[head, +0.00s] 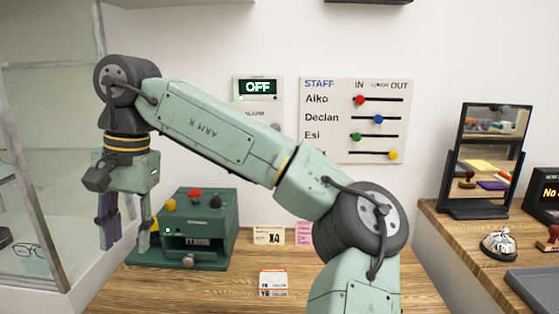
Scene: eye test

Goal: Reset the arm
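My mint-green arm, marked "ARM R" (205,128), rises from the bottom right, bends at a dark elbow joint and reaches to the upper left. At its end my gripper (126,238) points down, left of and partly in front of a dark green box. One finger looks purple and the other green. The fingers are apart with nothing seen between them. The green box (222,228) stands on the wooden counter. It has red, black and yellow knobs on top, a dark window and a silver knob in front. Its left side is partly hidden by my gripper.
A glass cabinet (40,120) stands close at the left. An "OFF" sign (257,87) and a staff board (330,120) hang on the wall. The right counter holds a mirror (493,122), a bell (499,246) and a grey tray (537,287).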

